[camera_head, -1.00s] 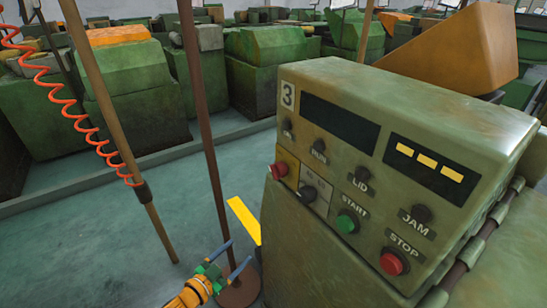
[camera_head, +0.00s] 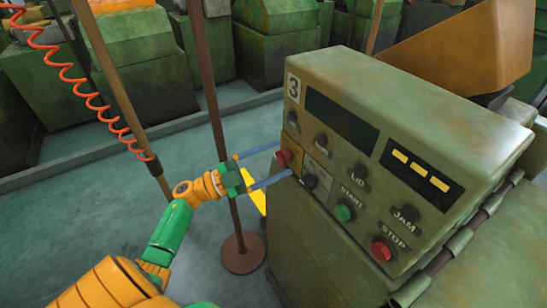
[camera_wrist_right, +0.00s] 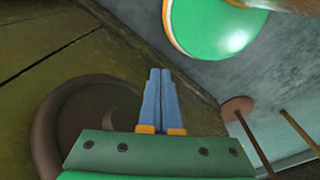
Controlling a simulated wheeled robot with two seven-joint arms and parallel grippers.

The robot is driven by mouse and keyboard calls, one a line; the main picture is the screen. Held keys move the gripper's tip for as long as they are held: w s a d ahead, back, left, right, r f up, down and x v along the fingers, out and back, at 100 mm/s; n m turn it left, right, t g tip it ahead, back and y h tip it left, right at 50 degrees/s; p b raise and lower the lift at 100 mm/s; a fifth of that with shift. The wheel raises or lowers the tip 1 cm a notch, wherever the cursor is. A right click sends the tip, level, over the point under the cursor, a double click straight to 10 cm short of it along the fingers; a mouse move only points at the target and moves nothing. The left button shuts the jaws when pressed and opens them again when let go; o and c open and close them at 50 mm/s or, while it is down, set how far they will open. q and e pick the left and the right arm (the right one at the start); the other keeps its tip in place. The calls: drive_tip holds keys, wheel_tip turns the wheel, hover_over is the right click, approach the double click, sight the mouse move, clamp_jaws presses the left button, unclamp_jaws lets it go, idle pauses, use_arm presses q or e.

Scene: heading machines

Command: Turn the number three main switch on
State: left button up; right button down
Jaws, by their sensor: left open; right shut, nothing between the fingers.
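The number three machine's control box (camera_head: 400,120) stands at the right in the head view, with a "3" plate (camera_head: 293,87) at its upper left corner. A red knob (camera_head: 285,157) sits on a yellow plate at the box's left edge; its label is unreadable. A black selector knob (camera_head: 309,182) sits to its right on a grey plate. My left gripper (camera_head: 284,159) is open, its two blue fingers pointing at the red knob, one above and one below it in the picture. I cannot tell whether they touch. My right gripper (camera_wrist_right: 160,98) is shut and empty in the right wrist view.
A green START button (camera_head: 343,213), a red STOP button (camera_head: 382,250) and several dark lamps or knobs share the panel. A brown post (camera_head: 207,80) on a round base (camera_head: 242,252) stands just behind my left gripper. A coiled red hose (camera_head: 70,70) hangs at left.

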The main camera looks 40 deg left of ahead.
use_arm(q)
clamp_jaws()
drive_tip(key=shift+m, duration=0.3)
drive_tip(key=m+g, duration=0.1)
drive_tip(key=m, duration=0.3)
drive_tip(key=m+g+y+b, duration=0.1)
drive_tip(key=m+g, duration=0.1)
drive_tip(key=m, duration=0.2)
drive_tip(key=m+g+y+b, duration=0.1)
drive_tip(key=m, duration=0.4)
drive_tip(key=shift+a+r+g, duration=0.1)
drive_tip(key=shift+r+g, duration=0.15)
drive_tip(key=shift+g, duration=0.05)
drive_tip(key=shift+r+m+y+p, duration=0.1)
drive_tip(key=shift+m+y+p, duration=0.75)
drive_tip(key=shift+m, duration=0.85)
